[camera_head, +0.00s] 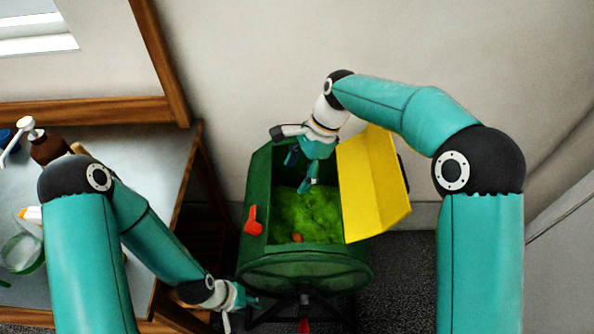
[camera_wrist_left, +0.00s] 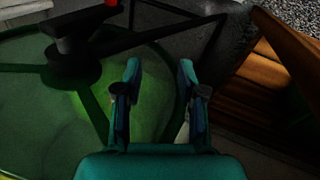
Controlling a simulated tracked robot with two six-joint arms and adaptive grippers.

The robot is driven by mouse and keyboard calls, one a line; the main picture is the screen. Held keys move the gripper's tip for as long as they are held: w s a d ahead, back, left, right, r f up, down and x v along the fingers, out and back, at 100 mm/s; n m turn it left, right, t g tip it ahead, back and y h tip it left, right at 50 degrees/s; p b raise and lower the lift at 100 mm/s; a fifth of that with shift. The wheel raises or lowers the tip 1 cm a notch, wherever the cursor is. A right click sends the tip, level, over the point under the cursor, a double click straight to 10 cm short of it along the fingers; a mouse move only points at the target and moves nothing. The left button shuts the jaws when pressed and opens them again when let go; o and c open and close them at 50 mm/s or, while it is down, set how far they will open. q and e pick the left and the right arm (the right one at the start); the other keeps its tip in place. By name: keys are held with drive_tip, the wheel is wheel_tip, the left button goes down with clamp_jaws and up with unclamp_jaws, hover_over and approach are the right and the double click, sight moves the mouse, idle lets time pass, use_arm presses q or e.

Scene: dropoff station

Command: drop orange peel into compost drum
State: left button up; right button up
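The green compost drum (camera_head: 304,275) stands on a dark frame in the middle of the head view, its yellow lid (camera_head: 372,188) swung open to the right. Bright green fill shows inside. A small orange-brown piece, apparently the orange peel (camera_head: 297,237), lies on the fill near the front edge of the opening. My right gripper (camera_head: 301,173) is over the opening, fingers apart with nothing seen between them. My left gripper (camera_head: 240,307) is low at the drum's front left. In the left wrist view its fingers (camera_wrist_left: 160,85) are apart and empty, with the drum's green end face behind.
A grey-topped wooden table (camera_head: 150,145) stands at the left, with a brown pump bottle (camera_head: 48,147) and a clear, green-rimmed container (camera_head: 22,252). A red latch (camera_head: 253,220) sticks out on the drum's left side. Dark floor is clear right of the drum.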

drive_tip(key=shift+r, duration=0.1)
drive_tip(key=v, duration=1.1)
drive_tip(key=shift+d+r, duration=0.2)
drive_tip(key=shift+r, duration=0.15)
idle(0.4)
